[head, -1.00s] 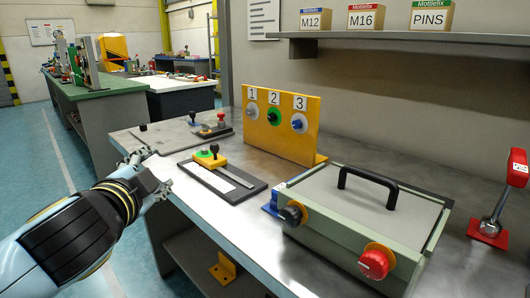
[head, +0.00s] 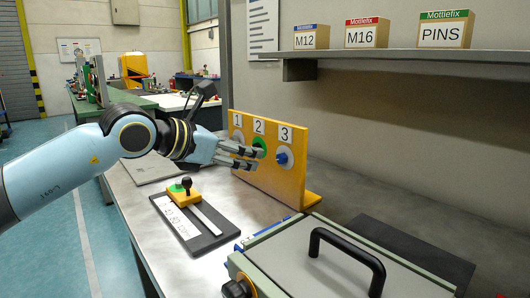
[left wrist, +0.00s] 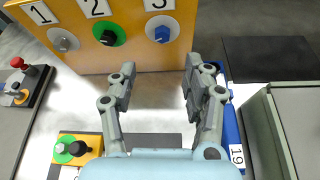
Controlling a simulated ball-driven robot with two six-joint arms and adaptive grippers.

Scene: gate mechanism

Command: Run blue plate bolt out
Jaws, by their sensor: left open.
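A blue plate (left wrist: 229,125) with a white tag reading 19 lies on the bench beside the box in the left wrist view. Part of it is hidden behind my gripper's right finger, and I cannot make out a bolt on it. In the head view only a bit of the blue plate (head: 240,246) shows at the box's left edge. My left gripper (head: 250,157) is open and empty, in front of the yellow panel. In the left wrist view my left gripper (left wrist: 160,68) has its fingers spread, with bench between them. My right gripper is not in view.
The upright yellow panel (head: 297,180) carries numbered dials, including a blue knob (left wrist: 162,35) under 3. A green-rimmed box with a black handle (head: 347,255) stands right. A dark slider base (head: 213,226) lies on the bench at left.

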